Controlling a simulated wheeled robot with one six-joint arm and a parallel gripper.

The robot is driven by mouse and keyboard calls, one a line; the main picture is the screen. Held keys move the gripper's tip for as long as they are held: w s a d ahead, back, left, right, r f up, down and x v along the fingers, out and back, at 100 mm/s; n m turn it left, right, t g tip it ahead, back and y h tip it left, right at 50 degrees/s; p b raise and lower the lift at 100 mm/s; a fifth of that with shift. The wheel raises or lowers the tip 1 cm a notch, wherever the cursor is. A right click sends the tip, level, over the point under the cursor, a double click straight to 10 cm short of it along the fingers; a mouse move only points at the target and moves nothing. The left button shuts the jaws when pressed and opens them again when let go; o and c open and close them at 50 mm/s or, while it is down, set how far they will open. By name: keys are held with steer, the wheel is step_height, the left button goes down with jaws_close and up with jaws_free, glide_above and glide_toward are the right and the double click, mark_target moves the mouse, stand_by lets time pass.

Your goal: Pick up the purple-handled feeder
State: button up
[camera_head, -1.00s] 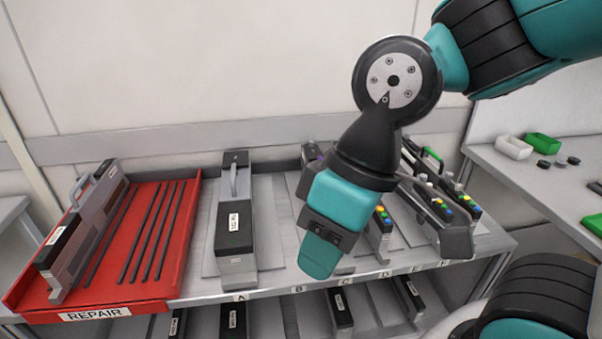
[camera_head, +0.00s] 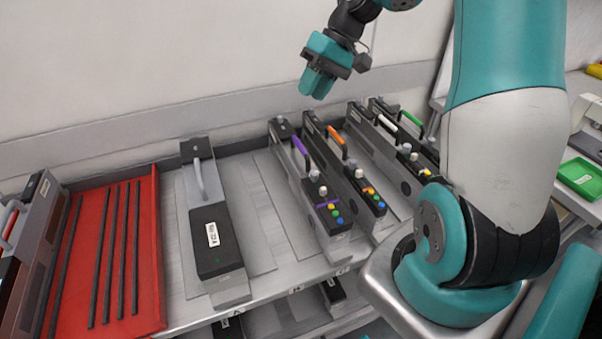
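The purple-handled feeder (camera_head: 318,200) stands on the top shelf of the trolley. Its purple handle (camera_head: 301,154) is near its back end, and a grey knob and coloured buttons are at its front end. My gripper (camera_head: 316,85) is in the air above and behind the feeder's back end, close to the wall in the picture, apart from every feeder. Its teal fingers point down and to the left. From this angle I cannot tell how far apart the fingers are. Nothing shows hanging from it.
An orange-handled feeder (camera_head: 346,175) stands close on the right, with white-handled (camera_head: 392,140) and green-handled (camera_head: 410,118) ones beyond. A grey-handled feeder (camera_head: 213,228) stands left, with bare shelf (camera_head: 262,205) between. A red tray (camera_head: 143,310) is at far left.

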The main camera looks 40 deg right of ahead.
steer(key=m, duration=0.2)
glide_toward(300, 145)
steer(key=shift+t+y, duration=0.3)
steer(key=p+x, duration=0.1)
steer(key=x, duration=0.2)
steer(key=p+x, duration=0.1)
steer(key=x, duration=0.2)
steer(key=s+p+x, duration=0.1)
steer(key=x, duration=0.2)
steer(key=shift+d+f, duration=0.15)
steer(key=shift+f, duration=0.3)
steer(key=shift+w+a+f, duration=0.15)
steer(key=shift+a+f, duration=0.05)
steer(key=shift+f, duration=0.3)
jaws_close()
steer(key=shift+w+r, duration=0.1)
